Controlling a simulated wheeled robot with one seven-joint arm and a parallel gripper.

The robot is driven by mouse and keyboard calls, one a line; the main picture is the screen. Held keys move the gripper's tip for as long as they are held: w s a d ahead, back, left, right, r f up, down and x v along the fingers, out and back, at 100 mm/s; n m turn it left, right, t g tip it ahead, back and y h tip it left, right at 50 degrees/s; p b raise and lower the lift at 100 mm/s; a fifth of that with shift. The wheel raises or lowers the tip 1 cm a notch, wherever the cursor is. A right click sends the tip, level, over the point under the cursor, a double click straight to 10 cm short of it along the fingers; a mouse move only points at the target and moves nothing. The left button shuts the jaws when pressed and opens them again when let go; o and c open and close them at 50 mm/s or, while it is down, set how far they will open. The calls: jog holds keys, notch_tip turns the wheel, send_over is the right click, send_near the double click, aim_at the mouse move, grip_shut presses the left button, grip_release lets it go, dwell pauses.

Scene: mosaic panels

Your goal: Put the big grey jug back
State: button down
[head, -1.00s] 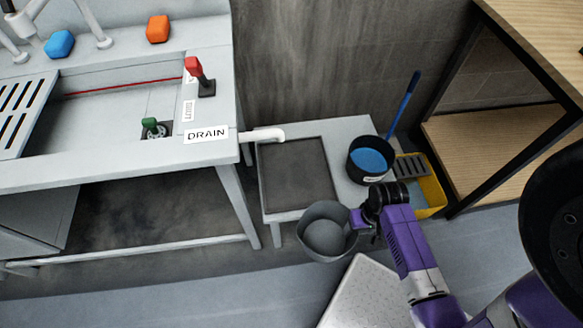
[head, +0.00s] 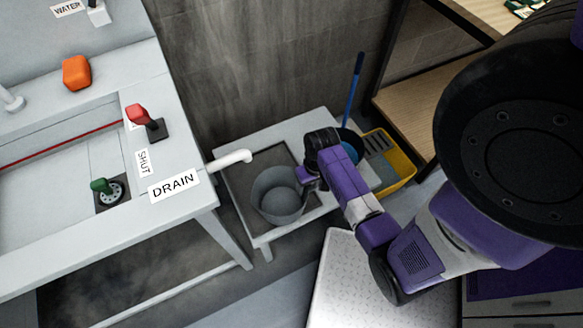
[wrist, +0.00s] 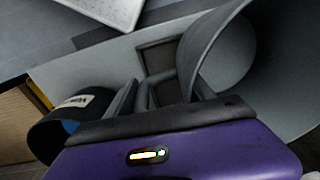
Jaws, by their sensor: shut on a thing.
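The big grey jug (head: 268,204) is upright over the dark recessed square (head: 236,185) of the low grey stand, below the white drain spout (head: 231,160). I cannot tell whether its base touches the stand. My gripper (head: 308,178) is at the jug's right side, shut on its handle. In the wrist view the jug (wrist: 225,50) fills the upper right, with the handle between my fingers (wrist: 150,98). The jug looks empty inside. Part of its right side is hidden by my gripper.
A black pot with blue contents (head: 351,152) stands right of my gripper, mostly hidden by my arm; it also shows in the wrist view (wrist: 45,135). A yellow bucket (head: 398,163) is farther right. The sink counter (head: 190,205) is left; a white step (head: 345,275) is in front.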

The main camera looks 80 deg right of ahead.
jog(key=w+d, duration=0.6)
jog(key=d, duration=0.1)
jog(key=shift+w+d+b, duration=0.15)
jog(key=shift+w+b, duration=0.1)
jog(key=shift+b, duration=0.1)
jog(key=shift+w+d+f+b, duration=0.1)
jog(key=shift+d+f+b, duration=0.1)
jog(key=shift+f, duration=0.7)
jog(key=shift+w+d+f+b, duration=0.1)
jog(key=shift+f+b, duration=0.05)
jog(key=shift+f, duration=0.7)
jog(key=shift+f, duration=0.1)
jog(key=shift+c, duration=1.8)
grip_release()
notch_tip(320, 180, up, 12)
jog(key=p, duration=0.2)
jog(key=shift+s, duration=0.3)
jog(key=shift+d, duration=0.1)
